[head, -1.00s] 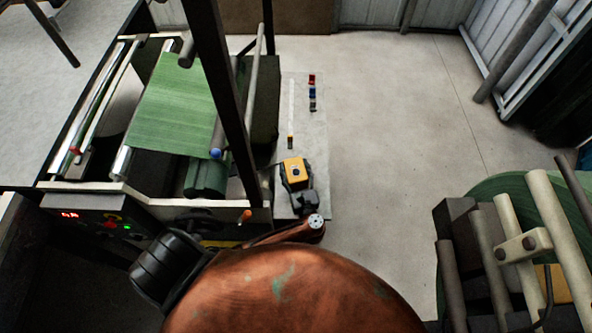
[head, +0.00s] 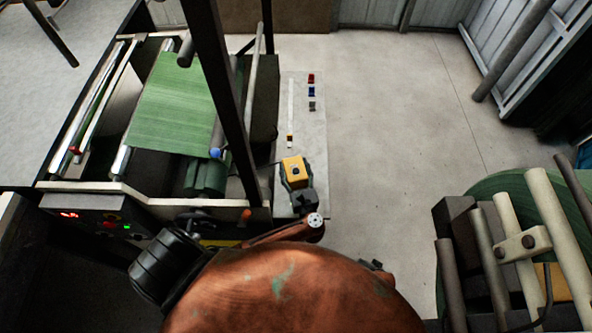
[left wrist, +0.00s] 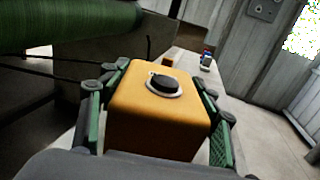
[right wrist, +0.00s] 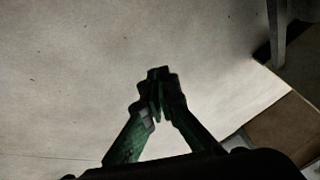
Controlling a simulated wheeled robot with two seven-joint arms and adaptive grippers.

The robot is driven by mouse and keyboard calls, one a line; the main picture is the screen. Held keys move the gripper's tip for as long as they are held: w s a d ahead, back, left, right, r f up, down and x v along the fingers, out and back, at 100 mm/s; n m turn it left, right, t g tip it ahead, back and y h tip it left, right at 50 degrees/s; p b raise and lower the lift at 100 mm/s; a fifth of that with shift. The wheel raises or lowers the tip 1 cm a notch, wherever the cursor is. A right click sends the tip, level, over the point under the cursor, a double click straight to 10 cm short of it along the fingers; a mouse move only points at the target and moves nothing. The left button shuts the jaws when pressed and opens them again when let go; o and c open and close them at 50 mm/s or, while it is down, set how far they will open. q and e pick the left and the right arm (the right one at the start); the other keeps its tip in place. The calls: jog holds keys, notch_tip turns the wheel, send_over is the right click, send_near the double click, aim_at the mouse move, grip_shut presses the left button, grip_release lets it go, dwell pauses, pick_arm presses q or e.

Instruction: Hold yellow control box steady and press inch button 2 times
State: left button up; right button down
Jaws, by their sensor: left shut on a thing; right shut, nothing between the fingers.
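The yellow control box (head: 293,170) sits on the pale strip beside the machine in the head view. In the left wrist view the box (left wrist: 158,125) fills the middle, with a round black button (left wrist: 164,85) in a pale ring on its top. My left gripper (left wrist: 157,98) is shut on the box, its green-padded fingers along two opposite sides. My right gripper (right wrist: 160,75) is shut and empty, its fingertips together above bare floor in the right wrist view. In the head view I cannot make out the right gripper.
The machine with green sheet (head: 172,105) stands left of the box. Small red, blue and grey blocks (head: 311,91) lie farther along the strip. A large green roll with pale bars (head: 515,205) stands at lower right. The floor (head: 395,120) between is clear.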

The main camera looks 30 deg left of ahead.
jog(key=w+a+r+y, duration=0.2)
jog(key=w+a+r, duration=0.9)
jog(key=a+r, duration=0.15)
notch_tip(320, 180, up, 35)
jog(key=n+y, duration=0.3)
jog(key=n, duration=0.1)
send_over(297, 172)
jog(key=shift+f+g, duration=0.1)
jog(key=shift+g, duration=0.3)
jog(key=shift+f, duration=0.15)
jog(key=shift+f, duration=4.3)
jog(key=shift+f, duration=0.15)
jog(key=shift+f, duration=0.25)
